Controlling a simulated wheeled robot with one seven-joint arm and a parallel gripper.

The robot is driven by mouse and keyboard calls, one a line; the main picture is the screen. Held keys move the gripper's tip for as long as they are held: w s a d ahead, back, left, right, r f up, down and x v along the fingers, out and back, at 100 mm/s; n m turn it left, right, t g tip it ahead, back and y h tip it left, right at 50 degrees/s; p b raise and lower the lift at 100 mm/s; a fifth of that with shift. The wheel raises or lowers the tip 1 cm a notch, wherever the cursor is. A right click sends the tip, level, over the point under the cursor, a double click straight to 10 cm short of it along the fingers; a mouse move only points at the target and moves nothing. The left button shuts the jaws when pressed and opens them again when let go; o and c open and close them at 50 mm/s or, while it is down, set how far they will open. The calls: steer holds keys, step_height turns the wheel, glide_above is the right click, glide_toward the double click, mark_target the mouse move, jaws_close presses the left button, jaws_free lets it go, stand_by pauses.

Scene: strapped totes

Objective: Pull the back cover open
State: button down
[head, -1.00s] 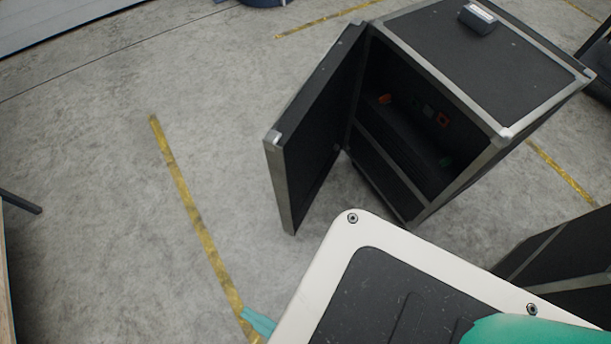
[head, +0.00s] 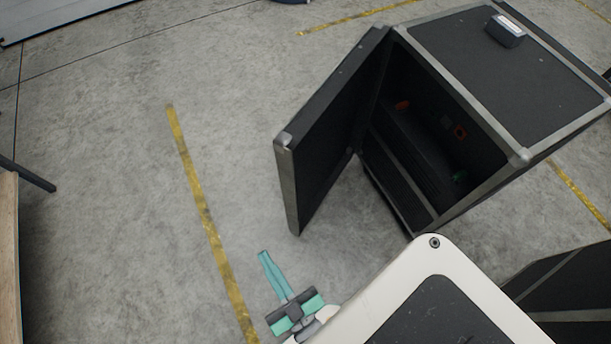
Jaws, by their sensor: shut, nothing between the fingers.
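A black case with grey metal edges (head: 500,85) stands on the floor at the upper right. Its cover (head: 335,130) is swung wide open toward the left, hinged at the case's far left edge. Inside the dark case, small orange and green items show. My gripper (head: 264,254) is at the bottom middle, in front of and below the cover's lower free corner, apart from it. Its teal fingers are together and hold nothing.
A small grey device (head: 505,31) lies on top of the case. Another black case (head: 565,290) stands at the lower right. A wooden table edge (head: 8,255) is at the far left. The floor left of the cover is clear, with a yellow line (head: 205,215).

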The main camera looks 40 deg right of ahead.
steer(key=w+d+f+n+t+y, duration=0.1)
steer(key=w+d+f+n+y, duration=0.2)
steer(key=w+d+f, duration=0.3)
steer(key=w+d+f+n+t+y, duration=0.1)
steer(key=w+d+f+n+y, duration=0.15)
steer(key=w+d, duration=0.45)
steer(key=s+d+f+m+g+y, duration=0.15)
steer(key=s+d+f, duration=0.25)
steer(key=d, duration=0.5)
steer(key=s+d+f+g+y, duration=0.1)
steer(key=s+d+f+g, duration=0.25)
steer(key=d, duration=0.45)
steer(key=w+a+t, duration=0.1)
steer(key=w+a, duration=0.2)
steer(key=w, duration=1)
steer(key=shift+w+a, duration=0.15)
steer(key=shift+a, duration=0.2)
steer(key=shift+f, duration=0.1)
